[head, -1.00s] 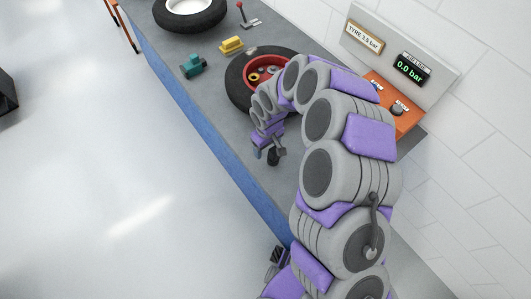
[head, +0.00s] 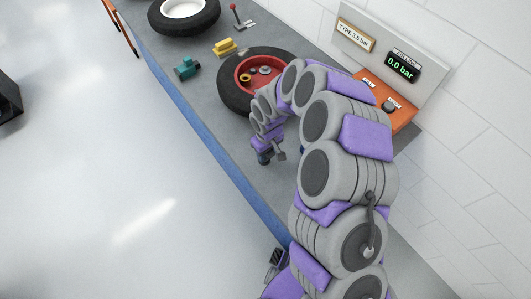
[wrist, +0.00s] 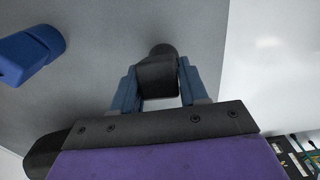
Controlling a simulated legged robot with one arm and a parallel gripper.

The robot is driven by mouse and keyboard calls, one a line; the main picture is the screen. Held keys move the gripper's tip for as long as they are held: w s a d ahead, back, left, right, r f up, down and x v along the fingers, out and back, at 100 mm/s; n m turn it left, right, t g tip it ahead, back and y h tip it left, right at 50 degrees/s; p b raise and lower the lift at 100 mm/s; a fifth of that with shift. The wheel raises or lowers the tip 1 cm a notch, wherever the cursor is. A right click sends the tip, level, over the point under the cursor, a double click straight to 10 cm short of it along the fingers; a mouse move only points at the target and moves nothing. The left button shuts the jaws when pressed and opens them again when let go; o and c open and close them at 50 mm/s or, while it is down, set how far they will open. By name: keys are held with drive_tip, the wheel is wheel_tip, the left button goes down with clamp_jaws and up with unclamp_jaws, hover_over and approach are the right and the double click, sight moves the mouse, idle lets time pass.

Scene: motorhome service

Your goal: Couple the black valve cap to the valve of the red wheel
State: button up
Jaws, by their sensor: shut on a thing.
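The red wheel (head: 244,68) lies flat on the bench with a dark tyre around its red rim. My arm covers its right side, and I cannot make out its valve. My gripper (head: 270,156) is on the near side of the wheel, over the bench and apart from the tyre. In the wrist view, the blue fingers of my gripper (wrist: 156,82) are shut on a black rounded piece, which looks like the black valve cap (wrist: 158,74). Its far end sticks out beyond the fingertips.
A blue piece (wrist: 30,54) lies left of my gripper in the wrist view. A teal object (head: 187,67), a yellow block (head: 225,47), a red-knobbed lever (head: 240,18) and a white-rimmed wheel (head: 184,8) occupy the far bench. A panel (head: 403,66) at right reads 0.0 bar.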

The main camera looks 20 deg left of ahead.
drive_tip(key=shift+a+f, duration=0.2)
drive_tip(key=shift+a, duration=0.4)
clamp_jaws()
drive_tip(key=shift+w+a+r, duration=0.1)
drive_tip(key=shift+w+r, duration=0.05)
drive_tip(key=shift+r, duration=0.2)
wheel_tip(320, 180, up, 3)
drive_tip(key=shift+r+p, duration=0.1)
drive_tip(key=shift+p, duration=0.4)
drive_tip(key=s+d+r+p, duration=0.1)
drive_tip(key=s+p, duration=0.1)
drive_tip(key=s, duration=1.4)
drive_tip(key=shift+r, duration=0.15)
drive_tip(key=shift+d, duration=0.1)
